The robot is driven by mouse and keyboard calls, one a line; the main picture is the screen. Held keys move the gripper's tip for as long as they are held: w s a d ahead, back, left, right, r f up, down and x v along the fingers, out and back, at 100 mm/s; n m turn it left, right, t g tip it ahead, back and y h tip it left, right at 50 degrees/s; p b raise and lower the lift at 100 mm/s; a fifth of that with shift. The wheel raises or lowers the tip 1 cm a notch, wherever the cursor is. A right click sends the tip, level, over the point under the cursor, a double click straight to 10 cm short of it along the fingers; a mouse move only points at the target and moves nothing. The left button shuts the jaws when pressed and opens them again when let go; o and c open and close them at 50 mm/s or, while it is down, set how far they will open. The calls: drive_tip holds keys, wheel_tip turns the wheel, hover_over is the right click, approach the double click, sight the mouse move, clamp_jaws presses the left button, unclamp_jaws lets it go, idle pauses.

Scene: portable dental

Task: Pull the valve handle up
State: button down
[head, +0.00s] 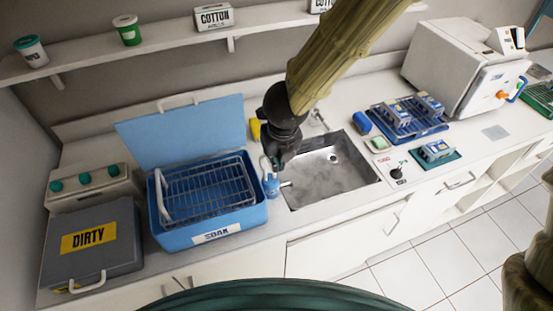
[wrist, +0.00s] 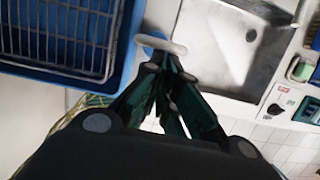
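My gripper (wrist: 160,66) points down between the blue soak tub and the sink. In the head view my gripper (head: 272,163) is just above a small blue fitting (head: 271,187) with a white part sticking out to the right. In the wrist view a white oval piece (wrist: 162,44) lies right at my fingertips; it may be the valve handle, but I cannot tell for sure. The fingertips look close together. Whether they grip the white piece is not clear.
The blue soak tub (head: 212,232) with a wire basket stands left of my gripper. The steel sink (head: 335,180) is close on the right. A grey dirty box (head: 110,262) is at far left. A black knob (head: 397,173) sits on a panel right of the sink.

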drive_tip(key=s+d+r+b, duration=0.2)
drive_tip(key=s+r, duration=0.3)
drive_tip(key=r, duration=0.2)
drive_tip(key=shift+s+r+b, duration=0.25)
drive_tip(key=shift+b, duration=0.15)
idle(0.3)
